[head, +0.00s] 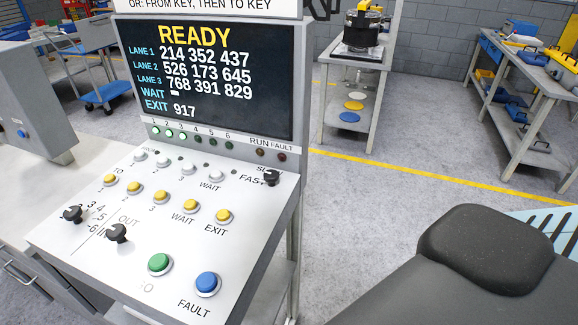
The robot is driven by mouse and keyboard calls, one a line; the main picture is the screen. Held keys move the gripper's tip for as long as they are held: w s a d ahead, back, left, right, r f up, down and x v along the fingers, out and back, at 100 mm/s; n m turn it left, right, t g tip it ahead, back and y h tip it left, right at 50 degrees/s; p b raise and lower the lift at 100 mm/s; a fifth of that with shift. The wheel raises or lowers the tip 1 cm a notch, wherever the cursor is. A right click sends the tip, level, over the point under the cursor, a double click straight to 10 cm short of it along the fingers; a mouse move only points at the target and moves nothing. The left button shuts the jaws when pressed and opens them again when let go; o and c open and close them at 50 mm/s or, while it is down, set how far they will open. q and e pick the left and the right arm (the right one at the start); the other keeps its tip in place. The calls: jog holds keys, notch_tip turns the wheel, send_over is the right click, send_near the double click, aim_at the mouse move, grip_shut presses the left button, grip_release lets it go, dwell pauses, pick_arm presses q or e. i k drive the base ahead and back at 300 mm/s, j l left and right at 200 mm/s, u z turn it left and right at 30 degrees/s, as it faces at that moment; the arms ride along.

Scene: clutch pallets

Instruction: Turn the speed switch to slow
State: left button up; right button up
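The speed switch (272,177) is a small black knob at the upper right corner of the sloping white control panel (100,240). A partly covered label starting with "SL" is just above it, and "FAST" is to its left. The knob seems to lean left towards FAST, but it is too small to be sure. Nothing touches it. Neither of my grippers can be made out in the head view.
The screen (215,80) reads READY. Two other black knobs (73,214) (117,233), a green button (159,263), a blue button (207,284) and several yellow and white buttons share the panel. A large dark rounded shape (485,250) fills the lower right. Open floor (370,200) lies right of the panel.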

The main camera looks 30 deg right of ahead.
aim_at(270, 176)
jog(key=k+l, duration=0.1)
jog(key=l, duration=0.35)
jog(key=k+l, duration=0.1)
jog(key=l, duration=0.35)
jog(key=k+l, duration=0.1)
jog(key=l, duration=0.4)
jog(key=k+l+u, duration=0.1)
jog(key=l, duration=0.35)
